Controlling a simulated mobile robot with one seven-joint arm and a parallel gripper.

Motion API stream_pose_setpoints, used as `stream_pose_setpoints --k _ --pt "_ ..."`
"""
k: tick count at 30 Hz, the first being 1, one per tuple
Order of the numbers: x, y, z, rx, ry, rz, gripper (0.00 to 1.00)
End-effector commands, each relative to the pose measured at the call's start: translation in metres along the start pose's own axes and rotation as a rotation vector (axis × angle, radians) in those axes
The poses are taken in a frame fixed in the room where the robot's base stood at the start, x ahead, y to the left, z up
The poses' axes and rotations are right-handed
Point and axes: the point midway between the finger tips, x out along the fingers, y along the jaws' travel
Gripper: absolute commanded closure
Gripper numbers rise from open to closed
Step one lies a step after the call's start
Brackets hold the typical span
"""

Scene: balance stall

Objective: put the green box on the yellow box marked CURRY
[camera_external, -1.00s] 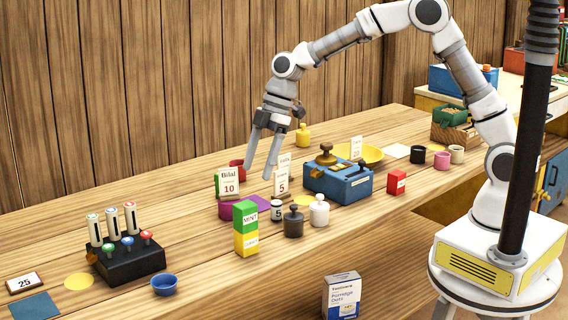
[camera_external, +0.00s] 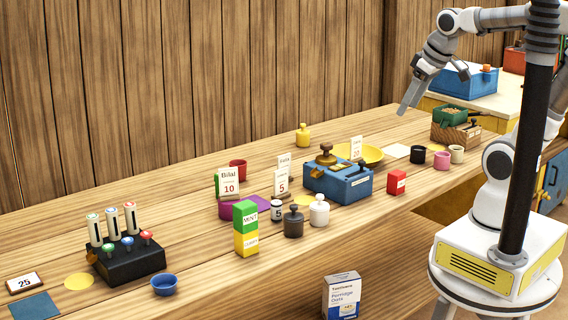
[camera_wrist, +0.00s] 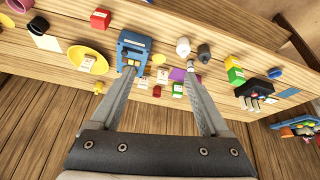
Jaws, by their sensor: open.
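The green box (camera_external: 245,216), marked MINT, sits on top of the yellow box (camera_external: 246,243) near the front edge of the counter. The two are stacked and touching, with the green box upright. In the wrist view the green box (camera_wrist: 235,76) and the yellow box (camera_wrist: 232,62) lie right of the fingers. My gripper (camera_external: 408,97) is high above the back right of the counter, far from the stack. Its fingers are spread in the wrist view (camera_wrist: 161,68), with nothing between them.
A black marker stand (camera_external: 130,262) and blue bowl (camera_external: 164,284) are to the left. A red box (camera_external: 396,182) is further right.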

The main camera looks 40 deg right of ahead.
Motion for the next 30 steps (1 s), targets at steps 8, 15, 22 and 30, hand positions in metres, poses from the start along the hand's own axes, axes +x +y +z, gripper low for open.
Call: stream_pose_setpoints --k 8,15,22,30 --pt "-0.008 0.018 0.043 0.190 0.037 0.052 0.21" --pt "-0.008 0.018 0.045 0.204 0.038 0.054 0.21" --pt "-0.020 0.019 0.039 0.202 0.038 0.053 0.21" --pt "-0.032 0.019 0.033 0.201 0.038 0.053 0.21"
